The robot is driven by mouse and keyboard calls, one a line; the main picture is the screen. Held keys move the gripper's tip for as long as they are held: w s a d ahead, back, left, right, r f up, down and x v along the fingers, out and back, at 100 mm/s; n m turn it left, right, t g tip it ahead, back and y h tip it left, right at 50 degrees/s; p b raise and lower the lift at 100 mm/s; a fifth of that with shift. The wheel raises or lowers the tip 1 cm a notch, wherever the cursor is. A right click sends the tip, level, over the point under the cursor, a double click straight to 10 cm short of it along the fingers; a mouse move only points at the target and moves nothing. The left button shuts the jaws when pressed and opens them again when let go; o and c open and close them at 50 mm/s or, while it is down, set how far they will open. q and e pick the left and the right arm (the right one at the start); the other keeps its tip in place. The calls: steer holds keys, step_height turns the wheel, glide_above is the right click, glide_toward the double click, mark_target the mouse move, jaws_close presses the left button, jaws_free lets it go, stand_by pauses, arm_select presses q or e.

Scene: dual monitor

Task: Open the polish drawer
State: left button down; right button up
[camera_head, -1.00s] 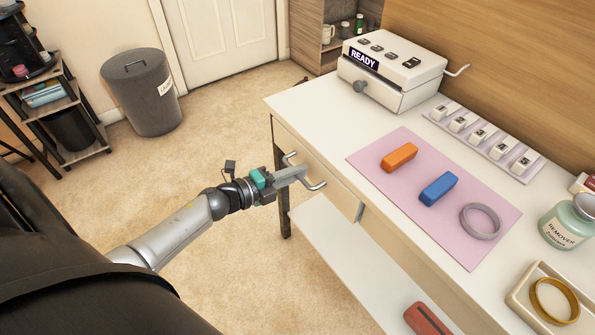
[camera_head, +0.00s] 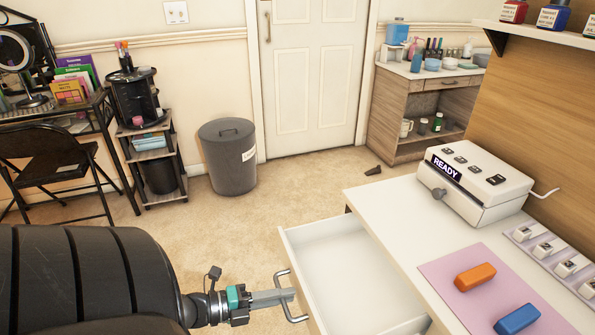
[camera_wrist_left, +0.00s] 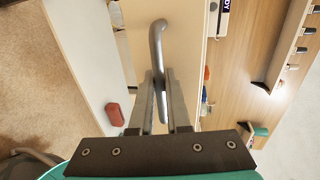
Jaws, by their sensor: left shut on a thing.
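The white drawer (camera_head: 350,275) under the white worktop stands pulled well out in the head view, and its visible inside is empty. Its curved metal handle (camera_head: 281,274) is on the front panel. My left gripper (camera_head: 287,296) is shut on this handle, reaching in from the left. In the left wrist view the fingers (camera_wrist_left: 161,95) close around the handle bar (camera_wrist_left: 156,40). The drawer's near end is cut off at the bottom of the head view. My right gripper is not in view.
On the worktop (camera_head: 385,205) are a white machine reading READY (camera_head: 475,185), an orange block (camera_head: 475,277) and a blue block (camera_head: 517,319) on a pink mat. A grey bin (camera_head: 229,158) stands behind on open carpet. A red object (camera_wrist_left: 114,114) lies on the lower shelf.

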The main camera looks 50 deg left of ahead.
arm_select(q)
steer(key=shift+s+a, duration=0.1)
steer(key=c, duration=0.9)
jaws_free()
steer(key=shift+s, duration=0.1)
steer(key=shift+p+v, duration=1.1)
steer(key=shift+v, duration=6.45)
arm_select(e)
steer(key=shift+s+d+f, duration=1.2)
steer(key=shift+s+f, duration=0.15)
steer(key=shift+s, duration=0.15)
arm_select(q)
steer(key=shift+f, duration=0.15)
